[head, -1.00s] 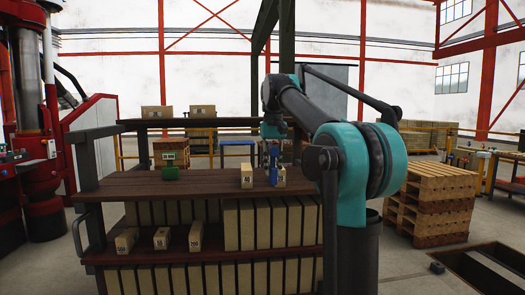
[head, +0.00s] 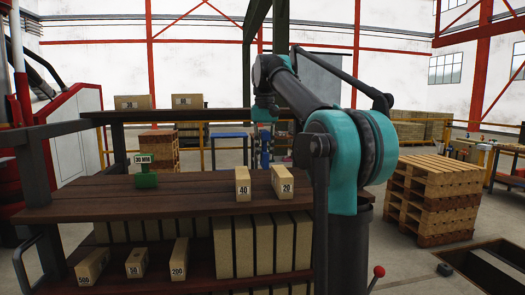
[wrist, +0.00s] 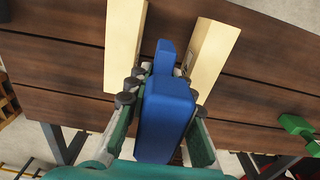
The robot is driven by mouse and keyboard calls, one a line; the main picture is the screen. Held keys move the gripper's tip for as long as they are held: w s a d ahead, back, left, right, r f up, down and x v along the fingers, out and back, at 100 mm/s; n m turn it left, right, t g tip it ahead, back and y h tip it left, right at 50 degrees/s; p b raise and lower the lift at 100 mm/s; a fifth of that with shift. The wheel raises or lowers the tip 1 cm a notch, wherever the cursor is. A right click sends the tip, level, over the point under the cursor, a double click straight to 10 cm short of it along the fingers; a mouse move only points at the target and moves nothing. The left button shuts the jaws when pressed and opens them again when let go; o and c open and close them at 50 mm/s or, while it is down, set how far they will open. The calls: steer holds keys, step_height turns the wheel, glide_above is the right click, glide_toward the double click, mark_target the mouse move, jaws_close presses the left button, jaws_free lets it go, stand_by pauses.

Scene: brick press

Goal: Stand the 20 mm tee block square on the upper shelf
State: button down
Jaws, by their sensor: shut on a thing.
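My gripper (wrist: 158,105) is shut on a blue tee block (wrist: 166,115), with a finger on either side of it. Its thick body is nearest the wrist camera and a narrower part points away, toward the gap between two tan bricks. In the head view the blue block (head: 265,159) is small and partly hidden, behind the far edge of the upper shelf (head: 200,198). No size label can be read on it. A green tee block (head: 146,180), marked 30 MM, stands on the shelf at left; part of it shows in the wrist view (wrist: 296,124).
Tan bricks marked 40 (head: 243,184) and 20 (head: 283,183) stand on the upper shelf near the gripper. Bare planks lie between the green block and brick 40. Several bricks fill the lower shelf. A dark post (head: 35,175) rises at the shelf's left.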

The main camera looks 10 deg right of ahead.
stand_by(0.3)
steer(key=shift+s+f, duration=0.1)
steer(key=shift+f, duration=3.6)
steer(key=shift+f, duration=0.7)
steer(key=c, duration=1.2)
jaws_free()
